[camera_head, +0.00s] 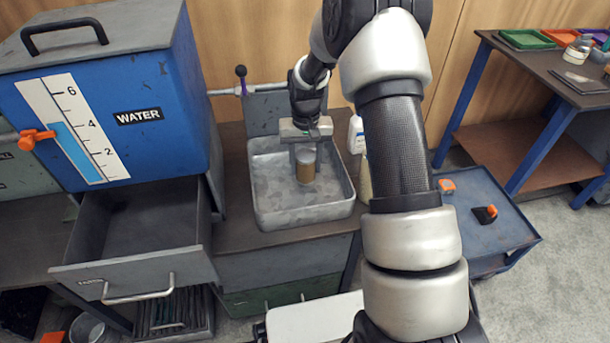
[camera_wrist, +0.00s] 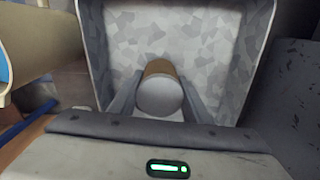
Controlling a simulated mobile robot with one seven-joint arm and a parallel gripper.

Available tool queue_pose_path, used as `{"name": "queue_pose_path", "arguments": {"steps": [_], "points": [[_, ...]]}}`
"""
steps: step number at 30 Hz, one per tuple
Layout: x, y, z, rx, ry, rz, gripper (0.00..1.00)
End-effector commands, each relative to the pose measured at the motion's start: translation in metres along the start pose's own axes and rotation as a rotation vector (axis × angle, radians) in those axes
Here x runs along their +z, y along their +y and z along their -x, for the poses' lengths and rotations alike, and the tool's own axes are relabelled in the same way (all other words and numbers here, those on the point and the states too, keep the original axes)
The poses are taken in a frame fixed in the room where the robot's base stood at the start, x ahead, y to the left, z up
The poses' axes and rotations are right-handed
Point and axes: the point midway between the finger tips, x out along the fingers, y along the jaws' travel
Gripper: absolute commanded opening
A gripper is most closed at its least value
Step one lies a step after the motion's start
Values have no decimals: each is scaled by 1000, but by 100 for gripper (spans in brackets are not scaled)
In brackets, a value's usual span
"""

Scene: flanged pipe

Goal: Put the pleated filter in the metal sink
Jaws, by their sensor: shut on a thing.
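The pleated filter (camera_head: 306,168) is a small tan-brown cylinder with a pale grey cap. It is inside the outline of the metal sink (camera_head: 262,217), a grey square basin set on a counter. My gripper (camera_head: 305,150) is over the sink and shut on the filter from above. In the wrist view the filter (camera_wrist: 160,95) sits between the two fingers of my gripper (camera_wrist: 160,100), its round grey end facing the camera. The sink's mottled floor (camera_wrist: 185,35) lies behind it. I cannot tell whether the filter touches the sink floor.
A blue water tank (camera_head: 140,90) stands left of the sink, above an open grey drawer (camera_head: 140,220). A white bottle (camera_head: 356,133) stands close at the sink's right. A blue cart (camera_head: 485,215) is further right. The sink floor around the filter is clear.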

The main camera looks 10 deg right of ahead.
Motion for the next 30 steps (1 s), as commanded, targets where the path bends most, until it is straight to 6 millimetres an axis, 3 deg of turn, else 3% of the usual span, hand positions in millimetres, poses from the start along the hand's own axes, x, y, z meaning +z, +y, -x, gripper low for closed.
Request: {"name": "queue_pose_path", "arguments": {"steps": [7, 19, 20, 23, 30], "points": [[0, 0, -33, 0, -1, 0, 19], [0, 0, -39, 0, 1, 0, 19], [0, 0, -39, 0, 1, 0, 45], [0, 0, -38, 0, 1, 0, 62], [0, 0, -38, 0, 1, 0, 62]]}}
